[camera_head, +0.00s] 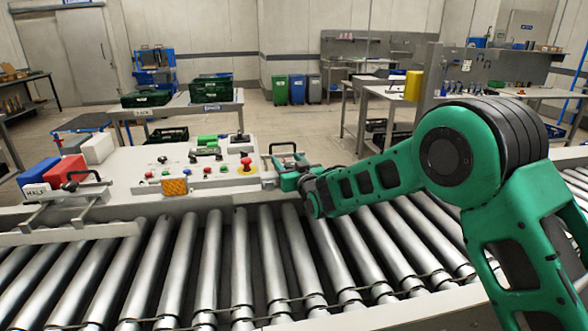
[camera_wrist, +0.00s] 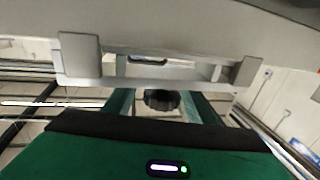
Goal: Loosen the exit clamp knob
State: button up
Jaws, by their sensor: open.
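A dark round ribbed knob (camera_wrist: 161,98) shows in the wrist view, between the two green fingers of my gripper (camera_wrist: 162,106). The fingers are apart, with the knob in the gap, and I see no clear contact. Beyond the knob is a pale metal clamp frame (camera_wrist: 185,73) with a crossbar and two blocks. In the head view my gripper (camera_head: 287,180) is at the right end of the control panel, by the right clamp with its dark handle (camera_head: 282,145). My gripper hides the knob there. No label confirms which clamp is the exit one.
The roller conveyor (camera_head: 240,262) runs across the front. The control panel (camera_head: 120,180) carries buttons, a red mushroom button on yellow (camera_head: 246,163) and an orange plate (camera_head: 174,187). Another clamp (camera_head: 75,195) stands at the left. Red, blue and white boxes sit behind it.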

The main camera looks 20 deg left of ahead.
jog(key=v, duration=1)
jog(key=shift+d, duration=0.15)
